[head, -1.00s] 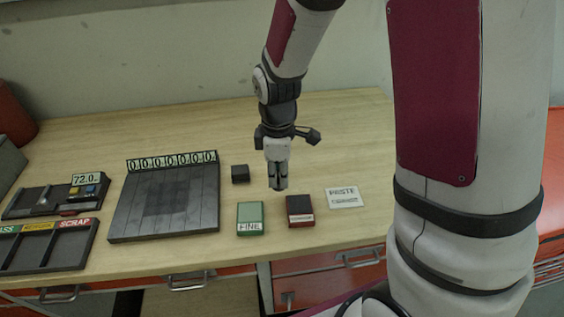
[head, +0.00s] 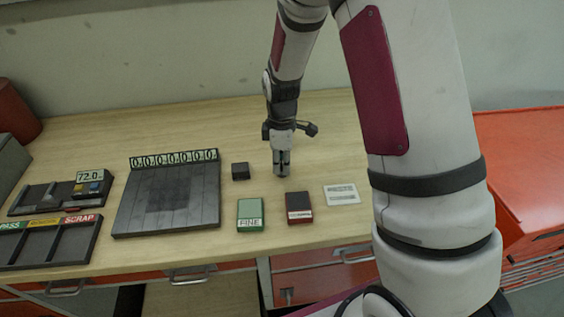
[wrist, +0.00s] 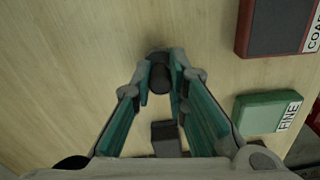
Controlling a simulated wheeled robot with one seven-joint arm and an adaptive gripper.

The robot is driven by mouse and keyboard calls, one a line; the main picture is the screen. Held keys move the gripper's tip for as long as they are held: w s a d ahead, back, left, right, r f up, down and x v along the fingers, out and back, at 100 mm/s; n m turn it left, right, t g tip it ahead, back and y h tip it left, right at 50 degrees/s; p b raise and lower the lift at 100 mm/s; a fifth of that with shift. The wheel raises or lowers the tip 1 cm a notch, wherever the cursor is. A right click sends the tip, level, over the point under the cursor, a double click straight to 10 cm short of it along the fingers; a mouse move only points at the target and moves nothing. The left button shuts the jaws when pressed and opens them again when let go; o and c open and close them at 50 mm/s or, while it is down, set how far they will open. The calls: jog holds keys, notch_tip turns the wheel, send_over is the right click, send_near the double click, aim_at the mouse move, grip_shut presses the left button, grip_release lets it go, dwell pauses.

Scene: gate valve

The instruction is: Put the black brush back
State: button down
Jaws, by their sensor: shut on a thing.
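My gripper (head: 282,168) is over the bare middle of the table, right of a small black block (head: 240,171). In the wrist view its fingers (wrist: 162,80) are closed around a dark, rounded thing, which I take to be the black brush (wrist: 160,72). Most of the brush is hidden by the fingers. I cannot tell whether its lower end touches the table. The small black block also shows in the wrist view (wrist: 166,138), between the fingers' bases and apart from the brush.
A green FINE block (head: 250,214) and a red block with a dark top (head: 299,207) lie toward the front edge. A white label card (head: 341,194) lies to their right. A dark slatted plate (head: 166,200) and sorting trays (head: 50,240) are at left. The table's back is clear.

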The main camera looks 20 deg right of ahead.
aim_at(282, 161)
jog(key=shift+f, duration=0.15)
jog(key=c, duration=1.6)
grip_release()
notch_tip(282, 161, up, 12)
jog(key=b, duration=0.2)
jog(key=shift+s+r+m+t, duration=0.95)
jog(key=shift+s+r+m, duration=1.55)
jog(key=shift+s, duration=1.1)
jog(key=shift+s+r+m+t, duration=0.9)
jog(key=shift+s+r+m, duration=1.05)
jog(key=shift+s+r, duration=1.3)
jog(key=shift+s+r+m+t, duration=0.95)
jog(key=shift+s+r+m, duration=1.35)
jog(key=shift+s, duration=1.6)
